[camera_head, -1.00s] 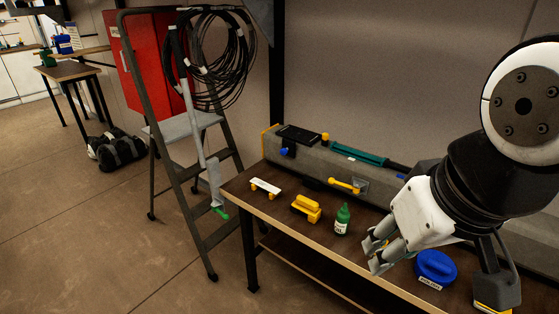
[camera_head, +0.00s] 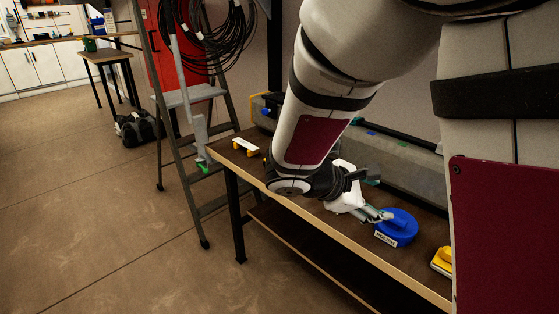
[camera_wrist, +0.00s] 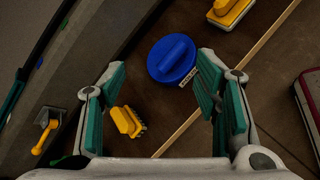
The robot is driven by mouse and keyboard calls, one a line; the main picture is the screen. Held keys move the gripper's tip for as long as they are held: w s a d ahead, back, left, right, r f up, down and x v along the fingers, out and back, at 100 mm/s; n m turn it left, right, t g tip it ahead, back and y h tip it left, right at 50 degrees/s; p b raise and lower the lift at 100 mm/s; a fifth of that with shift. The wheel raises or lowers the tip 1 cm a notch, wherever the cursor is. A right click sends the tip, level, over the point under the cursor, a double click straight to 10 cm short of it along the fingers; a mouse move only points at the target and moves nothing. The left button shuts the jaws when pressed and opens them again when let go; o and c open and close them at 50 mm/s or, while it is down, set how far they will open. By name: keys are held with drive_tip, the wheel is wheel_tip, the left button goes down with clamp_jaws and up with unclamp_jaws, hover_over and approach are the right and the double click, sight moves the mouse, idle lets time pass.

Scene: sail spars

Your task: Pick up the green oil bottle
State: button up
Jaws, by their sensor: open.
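The green oil bottle does not show in either current view; my arm covers much of the bench in the head view, and in the wrist view I cannot make it out. My gripper (camera_head: 376,214) is over the bench, close to the blue round lid-like object (camera_head: 397,226) in the picture. In the wrist view my gripper (camera_wrist: 162,82) has its teal-padded fingers spread wide with nothing between the pads. The blue object (camera_wrist: 172,57) lies beyond the fingertips, and a yellow brush-like piece (camera_wrist: 126,121) shows below, near the left finger.
The bench edge (camera_head: 350,240) runs along the front. A grey housing (camera_head: 405,160) stands at the back of the bench. A yellow tool (camera_head: 443,260) lies at the right and a white-topped piece (camera_head: 246,146) at the left. A stepladder (camera_head: 190,97) stands left of the bench; floor is open before it.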

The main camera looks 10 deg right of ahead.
drive_tip(key=w+a+f+n+t+b, duration=0.7)
drive_tip(key=w+a+f+n+t, duration=0.45)
drive_tip(key=w+a+n, duration=0.4)
drive_tip(key=shift+m+y, duration=0.25)
drive_tip(key=shift+y, duration=0.05)
drive_tip(key=b+x, duration=0.2)
drive_tip(key=x, duration=0.6)
drive_tip(key=shift+w+f, duration=0.15)
drive_tip(key=shift+w, duration=0.1)
drive_tip(key=shift+r+b+x, duration=0.2)
drive_tip(key=shift+b+x, duration=0.1)
drive_tip(key=shift+x, duration=0.7)
drive_tip(key=shift+r+b+x, duration=0.2)
drive_tip(key=shift+b+x, duration=0.15)
drive_tip(key=shift+x, duration=0.65)
drive_tip(key=shift+r+b+x, duration=0.15)
drive_tip(key=shift+b+x, duration=0.15)
drive_tip(key=shift+x, duration=0.7)
drive_tip(key=shift+s+d, duration=0.15)
drive_tip(key=shift+d, duration=0.05)
drive_tip(key=c, duration=1.3)
